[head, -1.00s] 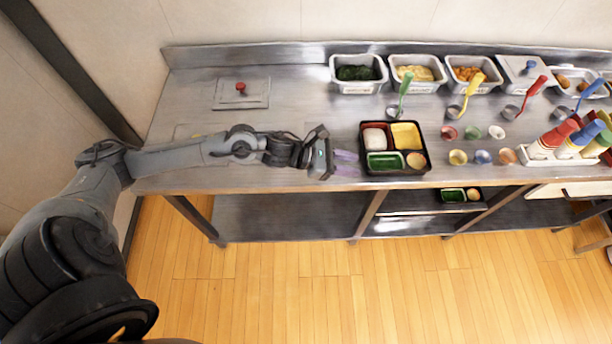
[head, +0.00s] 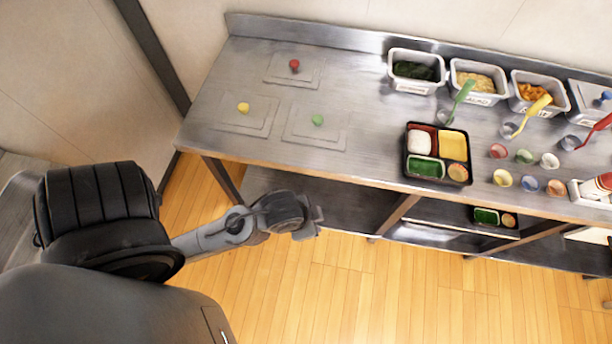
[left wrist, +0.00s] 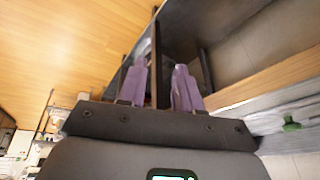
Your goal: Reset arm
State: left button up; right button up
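My left arm is drawn back, and its wrist end with the left gripper (head: 308,219) hangs in front of the table's front edge, over the floor in the head view. In the left wrist view my left gripper (left wrist: 160,85) shows two purple fingers with a gap between them and nothing held. In the head view the fingers are hard to make out. My right gripper is in neither view.
A black bento tray (head: 407,166) with filled compartments stands on the metal table (head: 240,80). Lids with red (head: 294,65), yellow (head: 243,108) and green (head: 318,120) knobs lie at left. Food bins, ladles and small cups stand at right. A shelf lies below.

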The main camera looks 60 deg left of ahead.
pick_arm(q)
jog(key=shift+s+n+g, duration=0.3)
jog(key=shift+s+n, duration=0.5)
jog(key=shift+s, duration=0.05)
notch_tip(320, 180, up, 37)
jog(key=p, duration=3.7)
jog(key=shift+r, duration=0.1)
